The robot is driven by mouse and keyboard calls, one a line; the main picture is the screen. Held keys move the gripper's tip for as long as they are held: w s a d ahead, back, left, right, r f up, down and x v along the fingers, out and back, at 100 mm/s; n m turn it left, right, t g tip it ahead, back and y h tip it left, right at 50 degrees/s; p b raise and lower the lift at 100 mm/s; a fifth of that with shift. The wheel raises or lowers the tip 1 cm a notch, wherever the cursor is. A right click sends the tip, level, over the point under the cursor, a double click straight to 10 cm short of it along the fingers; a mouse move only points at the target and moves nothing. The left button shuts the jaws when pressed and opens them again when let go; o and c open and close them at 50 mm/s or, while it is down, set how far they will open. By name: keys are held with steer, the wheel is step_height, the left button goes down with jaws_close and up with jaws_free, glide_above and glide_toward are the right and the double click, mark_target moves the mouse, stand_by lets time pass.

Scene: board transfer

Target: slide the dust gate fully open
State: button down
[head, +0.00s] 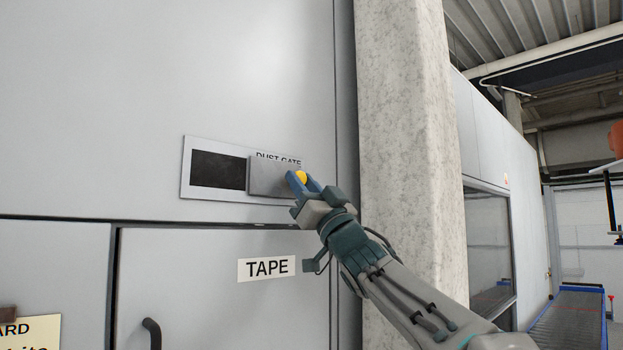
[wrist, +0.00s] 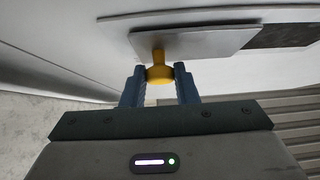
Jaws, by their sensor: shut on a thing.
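The dust gate (head: 268,176) is a grey sliding plate on a pale panel (head: 186,168) labelled "DUST GATE", set in the grey wall. The plate covers the right part of the panel, and a dark opening (head: 218,170) shows to its left. My gripper (head: 301,181) is at the plate's right end, with its blue fingers shut on the yellow knob (head: 301,176). In the wrist view, the knob (wrist: 159,72) sits between the two fingertips (wrist: 159,78), and its stem meets the plate (wrist: 195,42). The panel's right end is partly hidden by my gripper.
A concrete column (head: 412,130) stands just right of the panel, close to my arm. Below is a cabinet door with a "TAPE" label (head: 266,268) and a dark handle (head: 152,333). A conveyor (head: 570,322) lies far right. The wall left of the panel is clear.

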steer(key=c, duration=1.3)
jaws_free()
steer(key=shift+d, duration=0.1)
steer(key=shift+o, duration=0.8)
steer(key=shift+w+d, duration=0.1)
steer(key=shift+d, duration=0.05)
steer(key=b+v, duration=0.7)
steer(key=v, duration=0.6)
steer(key=shift+s+d+f, duration=0.15)
steer(key=shift+s+f, duration=0.05)
steer(key=shift+f, duration=0.15)
